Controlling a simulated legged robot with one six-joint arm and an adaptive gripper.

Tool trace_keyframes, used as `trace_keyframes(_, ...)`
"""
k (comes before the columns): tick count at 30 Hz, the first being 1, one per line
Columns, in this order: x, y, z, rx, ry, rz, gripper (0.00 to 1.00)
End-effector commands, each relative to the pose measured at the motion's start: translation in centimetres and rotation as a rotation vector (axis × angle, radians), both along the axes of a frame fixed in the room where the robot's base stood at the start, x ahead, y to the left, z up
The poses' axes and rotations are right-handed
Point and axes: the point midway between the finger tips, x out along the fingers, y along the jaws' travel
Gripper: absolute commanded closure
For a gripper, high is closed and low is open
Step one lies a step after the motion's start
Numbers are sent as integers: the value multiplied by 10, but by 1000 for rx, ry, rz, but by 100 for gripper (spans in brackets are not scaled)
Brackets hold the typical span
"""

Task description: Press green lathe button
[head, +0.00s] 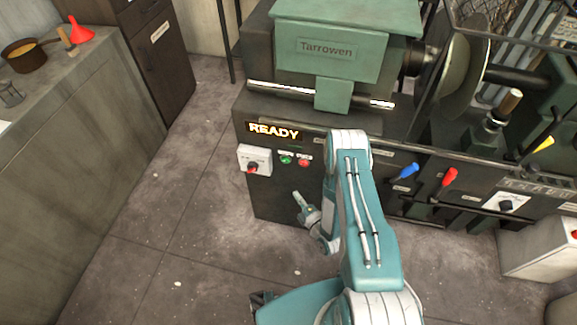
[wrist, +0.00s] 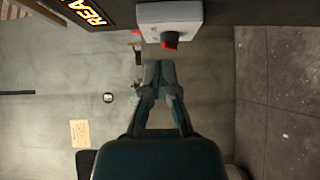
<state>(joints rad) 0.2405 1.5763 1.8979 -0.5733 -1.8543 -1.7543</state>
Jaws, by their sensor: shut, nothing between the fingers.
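The green lathe button (head: 286,159) is a small round button on the dark front panel of the lathe, under the lit READY sign (head: 273,132). A red button (head: 304,162) sits just right of it. My gripper (head: 298,195) is shut and empty, lower in the picture than the green button and apart from the panel. I cannot make out the green button in the wrist view.
The white switch box (head: 254,160) stands out from the panel left of the buttons. A blue lever (head: 407,171) and a red lever (head: 447,180) stick out to the right. A workbench (head: 75,130) stands at left. The floor (head: 200,210) between is clear.

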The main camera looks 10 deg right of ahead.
Motion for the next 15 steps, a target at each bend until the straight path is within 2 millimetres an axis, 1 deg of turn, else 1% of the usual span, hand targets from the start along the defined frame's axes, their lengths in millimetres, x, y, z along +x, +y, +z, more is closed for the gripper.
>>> trace_keyframes(5,2,-3,0,4,1,0,100)
trace_keyframes(8,9,-1,0,4,-1,2,100)
trace_keyframes(11,24,3,1,5,-2,2,100)
trace_keyframes(15,49,13,1,3,-3,3,100)
